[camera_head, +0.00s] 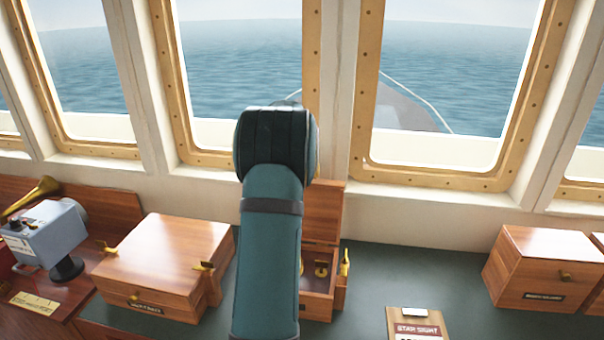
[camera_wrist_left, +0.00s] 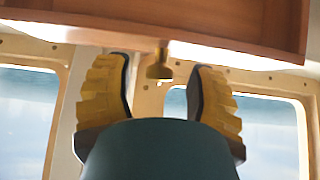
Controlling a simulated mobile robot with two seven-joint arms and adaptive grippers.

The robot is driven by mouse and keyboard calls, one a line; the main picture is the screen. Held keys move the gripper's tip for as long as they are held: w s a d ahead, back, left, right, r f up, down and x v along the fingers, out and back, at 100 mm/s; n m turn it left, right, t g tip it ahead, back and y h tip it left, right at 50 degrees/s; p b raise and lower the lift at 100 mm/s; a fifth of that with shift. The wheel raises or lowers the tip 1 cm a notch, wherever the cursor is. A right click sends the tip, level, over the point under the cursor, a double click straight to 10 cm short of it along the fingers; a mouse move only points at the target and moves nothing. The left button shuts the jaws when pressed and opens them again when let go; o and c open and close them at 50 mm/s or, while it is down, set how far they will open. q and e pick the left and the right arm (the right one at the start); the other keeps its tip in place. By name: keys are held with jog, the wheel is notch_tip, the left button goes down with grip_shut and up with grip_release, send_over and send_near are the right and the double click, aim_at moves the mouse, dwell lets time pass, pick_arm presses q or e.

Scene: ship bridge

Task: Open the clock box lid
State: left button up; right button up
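A wooden box (camera_head: 318,304) with brass fittings inside stands behind my arm in the head view, partly hidden. I take it as the clock box. Its lid (camera_head: 325,210) stands raised at the back, towards the window. In the left wrist view, a wooden panel (camera_wrist_left: 200,22), seemingly this lid, crosses the top, with a small brass knob (camera_wrist_left: 159,66) on its edge. My left gripper (camera_wrist_left: 162,92) has its yellow-padded fingers wide apart, one on each side of the knob, with gaps to it. In the head view my arm hides this gripper. My right gripper is not in view.
A closed wooden box (camera_head: 165,255) with brass latches stands left of the open one. Another closed box (camera_head: 548,270) stands at the right. A labelled card (camera_head: 416,325) lies at the front. A grey-blue instrument (camera_head: 45,238) is far left. Green counter (camera_head: 410,265) is clear right of the open box.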

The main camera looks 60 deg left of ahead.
pick_arm(q)
jog(key=shift+f, duration=0.2)
jog(key=shift+d+r, duration=0.1)
jog(key=v, duration=1.2)
dwell(0.4)
